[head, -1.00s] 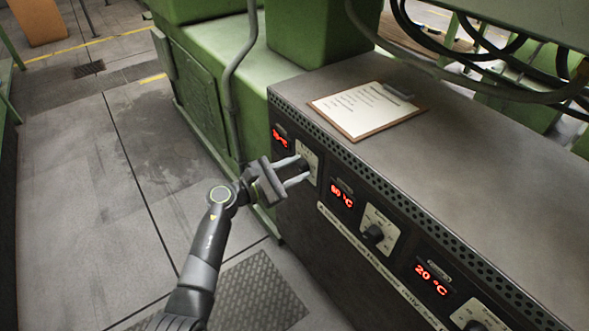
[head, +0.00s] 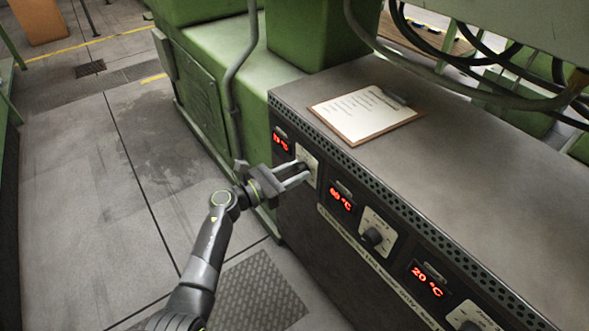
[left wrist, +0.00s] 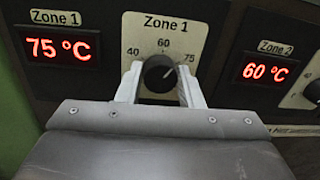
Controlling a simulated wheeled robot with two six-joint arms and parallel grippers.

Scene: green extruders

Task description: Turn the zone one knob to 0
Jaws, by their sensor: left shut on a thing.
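The Zone 1 knob (left wrist: 159,73) is a dark round knob on a cream dial plate marked 40, 60 and 75. Its pale pointer line leans to the upper right, towards the 75 mark. The Zone 1 display (left wrist: 62,49) left of it reads 75 °C in red. My left gripper (head: 305,171) is at the plate in the head view, its fingers mostly covering the knob there. In the left wrist view the two fingers (left wrist: 159,88) are shut on the knob, one on each side. The lower dial plate is hidden by the gripper. My right gripper is not in view.
The Zone 2 display (head: 341,200) reads 60 °C, with its knob (head: 373,237) to the right. A further display (head: 428,279) reads 20 °C. A clipboard (head: 364,113) lies on the cabinet top. Dark cables hang at upper right. The floor at left is clear.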

